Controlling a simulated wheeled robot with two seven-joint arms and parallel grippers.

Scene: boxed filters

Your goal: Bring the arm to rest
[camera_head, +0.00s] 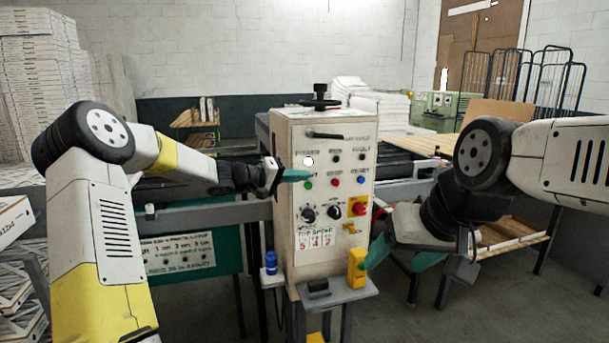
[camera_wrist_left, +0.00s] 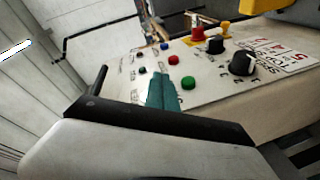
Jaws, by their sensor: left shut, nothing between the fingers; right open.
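My left gripper (camera_head: 298,175) reaches in from the left to the front of the white control cabinet (camera_head: 331,134). Its teal fingers are shut with nothing between them. They are just above the green button (camera_head: 309,185); I cannot tell if they touch the panel. In the left wrist view the shut fingers (camera_wrist_left: 163,92) point at the panel, beside the green button (camera_wrist_left: 188,83) and below the red button (camera_wrist_left: 174,60).
A grey rail (camera_head: 205,215) runs left of the cabinet. Stacked boxes (camera_head: 40,70) stand far left. A wooden table (camera_head: 425,144) is behind my right arm.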

